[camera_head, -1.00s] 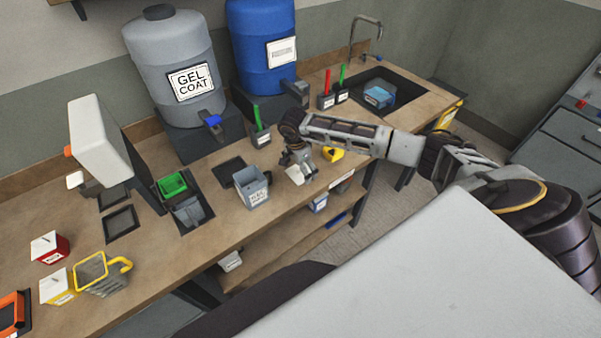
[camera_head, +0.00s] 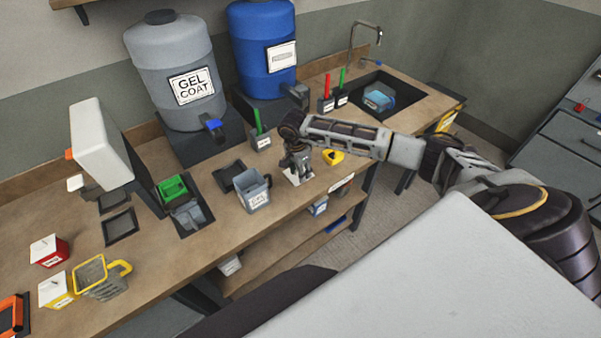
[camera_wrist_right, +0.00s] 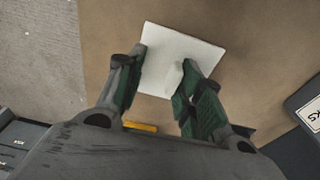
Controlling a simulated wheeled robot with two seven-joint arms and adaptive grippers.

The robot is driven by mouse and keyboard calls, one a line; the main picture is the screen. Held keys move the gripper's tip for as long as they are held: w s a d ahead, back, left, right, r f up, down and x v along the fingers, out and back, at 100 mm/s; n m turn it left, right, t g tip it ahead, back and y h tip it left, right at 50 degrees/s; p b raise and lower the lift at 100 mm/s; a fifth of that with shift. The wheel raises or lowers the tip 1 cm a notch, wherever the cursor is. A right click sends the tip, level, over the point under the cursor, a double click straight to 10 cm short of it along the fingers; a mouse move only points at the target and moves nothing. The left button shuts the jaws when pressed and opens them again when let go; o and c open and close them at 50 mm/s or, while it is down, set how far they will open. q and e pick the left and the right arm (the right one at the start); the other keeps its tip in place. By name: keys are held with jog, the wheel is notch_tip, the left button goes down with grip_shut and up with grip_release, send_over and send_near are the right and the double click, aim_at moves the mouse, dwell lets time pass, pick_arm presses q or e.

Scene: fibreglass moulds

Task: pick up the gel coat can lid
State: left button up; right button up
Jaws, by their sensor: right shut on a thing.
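The gel coat can lid (camera_head: 298,179) is a pale, flat, square plate on the bench, right of the open grey gel coat can (camera_head: 256,199). In the right wrist view the lid (camera_wrist_right: 205,50) lies under the fingers with a small pale handle standing up from it. My right gripper (camera_head: 299,168) is over the lid, pointing down. I cannot tell whether the lid is clear of the bench. My left gripper is not in view.
The grey gel coat drum (camera_head: 178,75) and blue drum (camera_head: 262,50) stand behind. A yellow object (camera_head: 333,157) is close to the right of the gripper. A sink (camera_head: 385,90) is farther right. A yellow-rimmed mug (camera_head: 100,279) and white-topped red box (camera_head: 48,250) stand at left.

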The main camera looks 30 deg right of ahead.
jog(key=shift+r, duration=0.25)
grip_shut()
notch_tip(320, 180, up, 9)
jog(key=b, duration=0.2)
jog(key=shift+f, duration=0.15)
jog(key=shift+w, duration=0.1)
